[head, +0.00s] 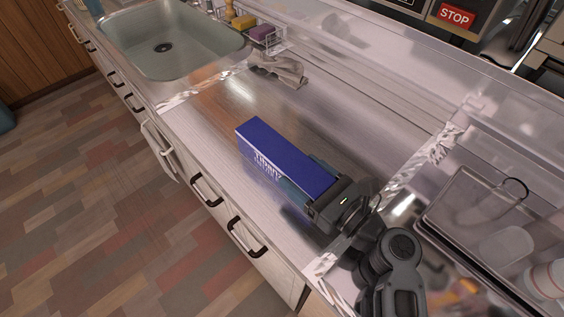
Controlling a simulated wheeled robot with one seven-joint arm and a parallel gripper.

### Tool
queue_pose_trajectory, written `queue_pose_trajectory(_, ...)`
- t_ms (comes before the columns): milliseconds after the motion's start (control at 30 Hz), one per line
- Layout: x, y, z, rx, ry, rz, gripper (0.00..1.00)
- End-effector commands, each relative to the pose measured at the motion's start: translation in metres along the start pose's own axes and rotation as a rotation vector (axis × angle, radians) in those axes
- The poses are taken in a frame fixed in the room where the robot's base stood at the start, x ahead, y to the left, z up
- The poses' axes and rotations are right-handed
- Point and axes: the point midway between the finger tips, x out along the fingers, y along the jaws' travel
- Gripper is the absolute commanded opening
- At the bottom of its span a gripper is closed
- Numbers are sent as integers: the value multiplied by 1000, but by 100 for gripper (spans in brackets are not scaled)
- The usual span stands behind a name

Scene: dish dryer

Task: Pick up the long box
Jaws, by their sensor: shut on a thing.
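The long box (284,158) is dark blue with pale lettering on its side. It lies lengthwise over the metal counter in the middle of the head view. My gripper (322,181) comes in from the lower right and is shut on the near right end of the box. The fingers are partly hidden against the box. I cannot tell whether the box is touching the counter or just above it.
A sink (165,45) is at the upper left. A crumpled grey cloth (277,68) lies beyond the box. A wire rack with sponges (262,32) stands by the sink. A metal tray (470,215) with cups is at the right. Counter left of the box is clear.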

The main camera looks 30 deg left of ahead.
Motion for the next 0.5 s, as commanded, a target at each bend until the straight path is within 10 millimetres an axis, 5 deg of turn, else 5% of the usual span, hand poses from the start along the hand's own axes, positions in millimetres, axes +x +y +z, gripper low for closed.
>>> queue_pose_trajectory(500, 0, 0, 10, -1, -3, 0, 33)
